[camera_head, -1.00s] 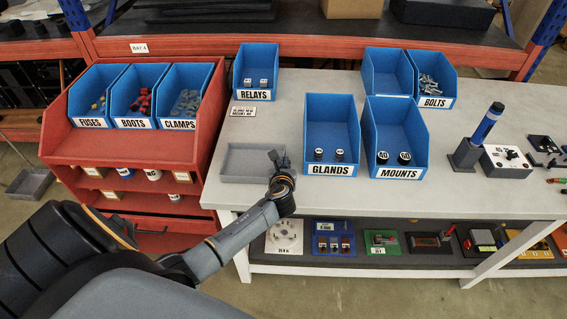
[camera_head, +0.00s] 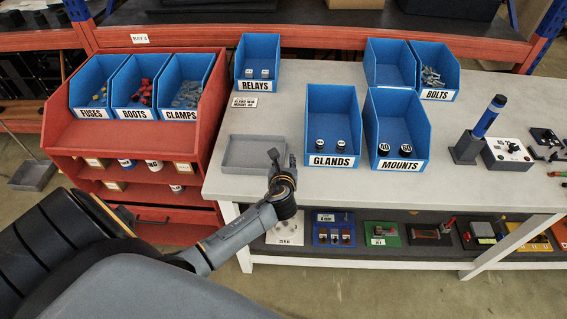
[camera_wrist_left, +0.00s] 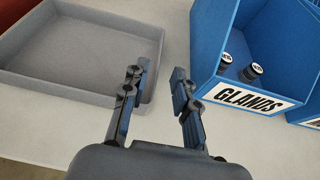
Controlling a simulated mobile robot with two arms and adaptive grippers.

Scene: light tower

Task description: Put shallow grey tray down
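The shallow grey tray (camera_head: 253,168) rests flat on the pale workbench top, left of the GLANDS bin. It is empty. My left gripper (camera_head: 283,163) is at the tray's right front corner. My right gripper is in neither view.
The blue GLANDS bin (camera_head: 333,110) stands close to the right of the gripper, with the MOUNTS bin (camera_head: 398,110) beside it. The RELAYS bin (camera_head: 258,50) is behind the tray. A red rack (camera_head: 120,138) with blue bins adjoins the bench's left.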

